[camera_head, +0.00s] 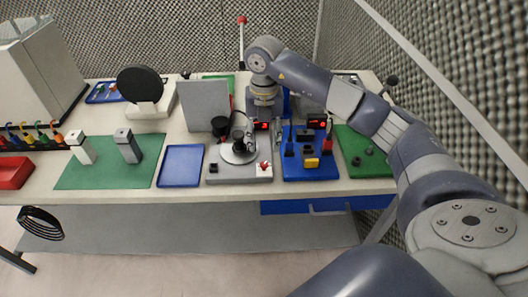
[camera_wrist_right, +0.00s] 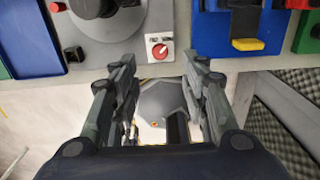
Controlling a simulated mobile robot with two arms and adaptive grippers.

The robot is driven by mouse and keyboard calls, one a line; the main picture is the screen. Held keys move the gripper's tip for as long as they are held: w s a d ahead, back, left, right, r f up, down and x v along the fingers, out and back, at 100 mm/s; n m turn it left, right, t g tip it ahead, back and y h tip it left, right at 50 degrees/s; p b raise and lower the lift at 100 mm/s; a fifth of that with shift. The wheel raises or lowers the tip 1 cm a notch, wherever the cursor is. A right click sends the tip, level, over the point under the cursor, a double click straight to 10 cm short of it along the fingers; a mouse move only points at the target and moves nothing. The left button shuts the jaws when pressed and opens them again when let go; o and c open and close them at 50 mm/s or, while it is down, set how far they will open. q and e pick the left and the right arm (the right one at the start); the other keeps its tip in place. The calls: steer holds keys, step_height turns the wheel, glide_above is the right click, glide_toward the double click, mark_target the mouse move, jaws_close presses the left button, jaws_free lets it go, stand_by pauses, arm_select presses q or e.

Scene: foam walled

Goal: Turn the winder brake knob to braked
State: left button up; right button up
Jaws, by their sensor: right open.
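The winder (camera_head: 222,177) is a grey base with a round disc and dark upright parts, standing near the table's front edge. The red brake knob (camera_head: 264,167) sits on a small white plate at its front right corner. In the right wrist view the red knob (camera_wrist_right: 161,52) shows on its plate, just beyond the gap between the fingers. Small marks above it are too small to read. My right gripper (camera_wrist_right: 162,72) is open and empty, its fingers apart on either side, not touching the knob. In the head view its fingers are hard to make out against the winder. My left gripper is out of view.
A blue board (camera_head: 298,173) with several small parts stands right of the winder, and a green mat (camera_head: 376,171) beyond it. A blue tray (camera_head: 181,166) lies on the left. A grey upright panel (camera_head: 204,104) stands behind the winder. Floor shows below the table's front edge.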

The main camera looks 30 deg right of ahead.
steer(key=shift+r, duration=1.6)
